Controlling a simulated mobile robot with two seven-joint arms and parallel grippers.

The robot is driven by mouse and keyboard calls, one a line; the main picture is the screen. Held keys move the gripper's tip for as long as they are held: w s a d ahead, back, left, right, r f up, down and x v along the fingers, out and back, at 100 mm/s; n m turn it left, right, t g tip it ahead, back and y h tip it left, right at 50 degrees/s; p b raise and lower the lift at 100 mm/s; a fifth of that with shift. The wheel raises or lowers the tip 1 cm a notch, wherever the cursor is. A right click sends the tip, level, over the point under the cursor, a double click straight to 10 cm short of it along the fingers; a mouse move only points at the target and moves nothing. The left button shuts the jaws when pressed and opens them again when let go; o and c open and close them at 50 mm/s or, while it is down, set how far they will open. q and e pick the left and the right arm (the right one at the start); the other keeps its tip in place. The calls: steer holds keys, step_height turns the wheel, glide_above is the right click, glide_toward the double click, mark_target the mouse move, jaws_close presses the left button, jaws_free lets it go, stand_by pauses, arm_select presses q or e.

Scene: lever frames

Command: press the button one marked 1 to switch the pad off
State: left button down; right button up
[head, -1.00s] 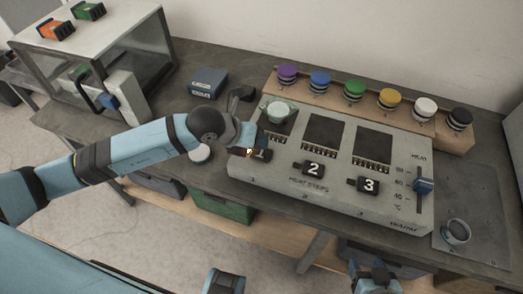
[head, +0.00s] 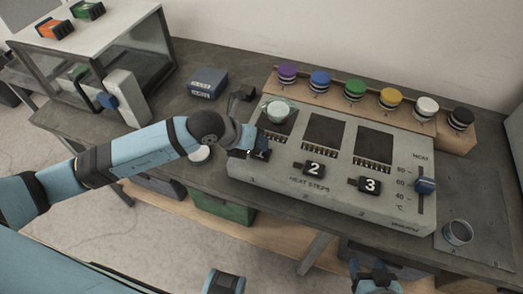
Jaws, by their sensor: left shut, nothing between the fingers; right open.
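The grey heating unit (head: 318,222) stands on the bench with three dark buttons along its front. Button 1 (head: 263,155) is at the left, partly covered by my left gripper. Button 2 (head: 314,168) and button 3 (head: 370,185) are clear. My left gripper (head: 250,150) is shut and empty, with its tip at button 1; I cannot tell whether it touches or presses it. No glow shows beside button 1. A pale green-white dish (head: 277,109) sits on the pad behind button 1. My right gripper (head: 374,274) is open at the bottom edge, in front of the bench.
A wooden rack (head: 446,135) of coloured knobs stands behind. A metal cup (head: 457,232) stands on the plate at right. A blue box (head: 208,83) and glass-sided case (head: 130,55) are at left.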

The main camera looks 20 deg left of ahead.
arm_select(q)
steer(key=shift+f, duration=0.2)
steer(key=shift+r, duration=0.1)
steer(key=shift+r+p, duration=0.35)
steer(key=shift+r, duration=0.3)
step_height(320, 180, up, 6)
steer(key=p, duration=0.4)
stand_by(0.5)
steer(key=shift+d, duration=0.1)
